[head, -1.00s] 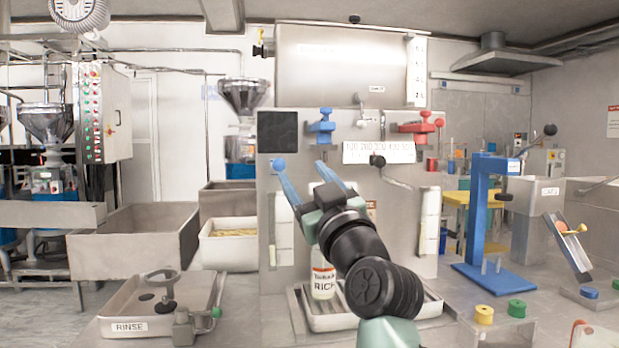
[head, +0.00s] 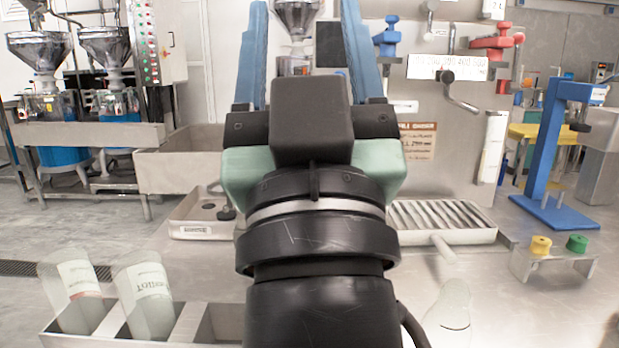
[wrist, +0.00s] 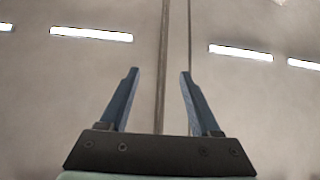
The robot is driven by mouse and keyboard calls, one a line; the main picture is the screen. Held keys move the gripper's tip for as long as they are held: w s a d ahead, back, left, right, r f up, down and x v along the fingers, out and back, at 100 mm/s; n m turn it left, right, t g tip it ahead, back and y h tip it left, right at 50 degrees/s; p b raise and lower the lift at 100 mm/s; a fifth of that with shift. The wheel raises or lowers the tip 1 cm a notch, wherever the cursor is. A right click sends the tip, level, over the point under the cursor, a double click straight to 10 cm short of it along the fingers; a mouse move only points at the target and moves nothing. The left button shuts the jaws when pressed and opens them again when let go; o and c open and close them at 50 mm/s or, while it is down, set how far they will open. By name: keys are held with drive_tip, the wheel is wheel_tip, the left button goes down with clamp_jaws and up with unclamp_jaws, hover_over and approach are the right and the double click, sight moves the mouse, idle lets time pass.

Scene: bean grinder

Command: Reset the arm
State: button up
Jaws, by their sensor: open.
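My gripper (head: 305,50) is raised in front of the head camera, its two blue fingers pointing up and spread apart. Nothing is between the fingers. In the wrist view my gripper (wrist: 156,90) is also open and empty, with only the ceiling and its lights behind it. My black wrist and arm hide the middle of the bench and part of the steel machine panel.
A metal rack (head: 185,322) with bottles stands at lower left. A slatted drip tray (head: 440,215) lies right of my arm. A blue stand (head: 555,150) and a small holder with yellow and green knobs (head: 550,262) are at right. A blurred bottle (head: 450,312) is at lower right.

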drive_tip(key=s+r+p, duration=0.2)
drive_tip(key=r+p, duration=1.3)
drive_tip(key=r, duration=0.1)
drive_tip(key=s+r+m+h+p, duration=0.1)
drive_tip(key=s+r+p, duration=0.1)
drive_tip(key=r+p, duration=1.4)
drive_tip(key=shift+m+t, duration=0.3)
drive_tip(key=shift+t, duration=0.1)
idle(0.4)
